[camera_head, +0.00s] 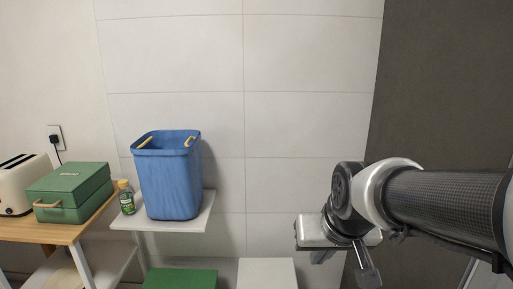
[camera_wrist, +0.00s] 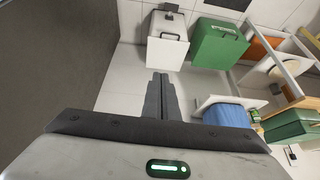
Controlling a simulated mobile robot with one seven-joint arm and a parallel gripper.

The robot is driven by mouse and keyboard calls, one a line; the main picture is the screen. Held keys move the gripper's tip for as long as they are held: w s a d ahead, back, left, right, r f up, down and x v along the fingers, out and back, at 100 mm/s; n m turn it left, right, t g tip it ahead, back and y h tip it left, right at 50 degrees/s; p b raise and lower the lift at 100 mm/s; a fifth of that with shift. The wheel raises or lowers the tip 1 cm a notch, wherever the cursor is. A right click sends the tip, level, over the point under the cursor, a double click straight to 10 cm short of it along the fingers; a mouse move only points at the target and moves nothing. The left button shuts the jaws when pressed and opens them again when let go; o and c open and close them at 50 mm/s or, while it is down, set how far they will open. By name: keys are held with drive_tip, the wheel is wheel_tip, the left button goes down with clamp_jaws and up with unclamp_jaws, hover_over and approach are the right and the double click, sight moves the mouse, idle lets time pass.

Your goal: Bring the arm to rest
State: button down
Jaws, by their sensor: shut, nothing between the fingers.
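My arm reaches in from the right in the camera_head view, with my gripper (camera_head: 322,257) low at its end, in front of the tiled wall. In the wrist view my gripper (camera_wrist: 160,79) has its two dark fingers together, with nothing between them. The fingers are apart from all the objects around them. No task object is held. The fingertips are small and partly hidden by the hand in the camera_head view.
A blue basket (camera_head: 168,178) and a small green bottle (camera_head: 126,197) stand on a white shelf (camera_head: 194,225). A green case (camera_head: 70,190) and a toaster (camera_head: 17,186) are on the wooden table at left. A green box (camera_head: 180,279) and white box (camera_head: 267,274) sit low.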

drive_tip(key=s+d+r, duration=0.2)
drive_tip(key=s+r, duration=0.1)
drive_tip(key=s, duration=0.8)
wheel_tip(320, 180, up, 24)
drive_tip(key=p, duration=2.4)
drive_tip(key=shift+a, duration=0.2)
drive_tip(key=shift+s+d, duration=0.1)
drive_tip(key=shift+d, duration=0.05)
